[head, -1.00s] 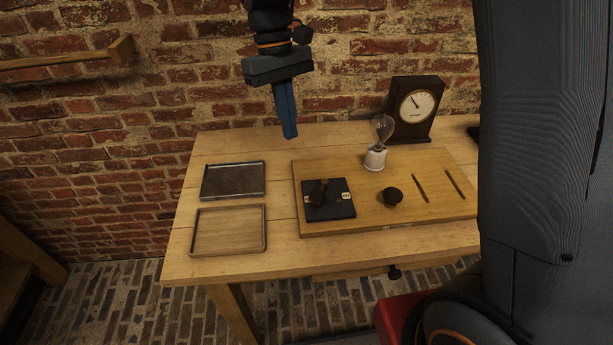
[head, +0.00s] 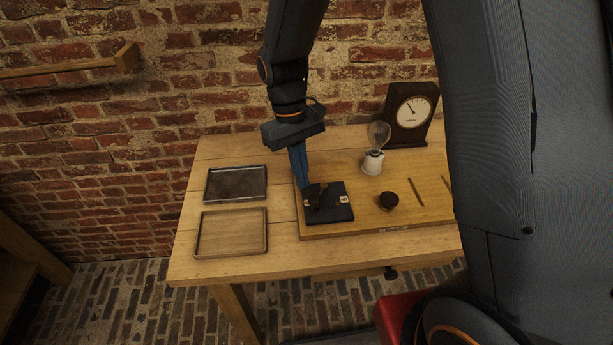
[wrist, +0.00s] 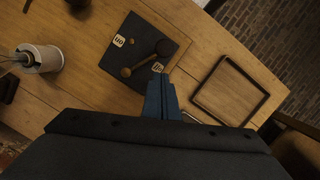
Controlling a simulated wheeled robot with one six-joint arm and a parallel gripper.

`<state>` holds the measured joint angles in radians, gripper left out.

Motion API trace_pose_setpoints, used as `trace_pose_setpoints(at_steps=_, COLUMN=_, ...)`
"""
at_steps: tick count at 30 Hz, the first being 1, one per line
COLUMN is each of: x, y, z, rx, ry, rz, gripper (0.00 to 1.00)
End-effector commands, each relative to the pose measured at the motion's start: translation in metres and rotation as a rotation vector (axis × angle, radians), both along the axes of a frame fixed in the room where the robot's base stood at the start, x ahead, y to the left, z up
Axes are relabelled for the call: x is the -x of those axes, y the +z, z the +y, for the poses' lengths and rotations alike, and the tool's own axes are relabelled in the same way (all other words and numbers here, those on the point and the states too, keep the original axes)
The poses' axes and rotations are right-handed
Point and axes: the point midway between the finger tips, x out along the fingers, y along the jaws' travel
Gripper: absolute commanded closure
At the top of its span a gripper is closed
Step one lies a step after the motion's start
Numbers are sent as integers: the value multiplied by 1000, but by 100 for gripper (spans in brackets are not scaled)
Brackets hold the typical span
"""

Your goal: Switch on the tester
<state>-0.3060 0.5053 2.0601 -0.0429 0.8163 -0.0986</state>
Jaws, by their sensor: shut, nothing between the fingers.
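The tester is a wooden board (head: 420,222) on the table. Its black switch plate (head: 335,214) carries a lever with a dark round knob and two small pale labels that I cannot read. The wrist view shows the lever (wrist: 143,61) lying across the plate, between the labels, its knob (wrist: 165,47) toward the right. My gripper (head: 303,186) points down, shut and empty, at the plate's back left edge. In the wrist view its fingertips (wrist: 159,80) are beside the plate near one label. Contact with the lever cannot be told.
A bulb in a white socket (head: 373,164), a dark round knob (head: 389,201) and slots are on the board. A dial gauge (head: 408,115) stands behind. A dark tray (head: 235,198) and a wooden tray (head: 200,249) lie to the left. My arm hides the board's right end.

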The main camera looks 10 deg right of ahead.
Motion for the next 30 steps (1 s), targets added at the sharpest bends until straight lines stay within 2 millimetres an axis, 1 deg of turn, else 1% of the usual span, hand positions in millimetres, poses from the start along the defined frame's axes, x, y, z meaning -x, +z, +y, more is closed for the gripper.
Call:
trace_pose_setpoints(at_steps=1, x=7, y=2, z=-3, rx=0, ry=0, rz=1, gripper=100)
trace_pose_setpoints(at_steps=3, x=12, y=1, z=-5, rx=1, ry=0, rz=2, gripper=100)
trace_pose_setpoints(at_steps=6, x=16, y=0, z=-7, rx=0, ry=1, rz=0, gripper=100)
trace_pose_setpoints(at_steps=20, x=18, y=-1, z=-8, rx=0, ry=5, rz=0, gripper=100)
trace_pose_setpoints(at_steps=30, x=22, y=0, z=-11, rx=1, ry=68, rz=1, gripper=100)
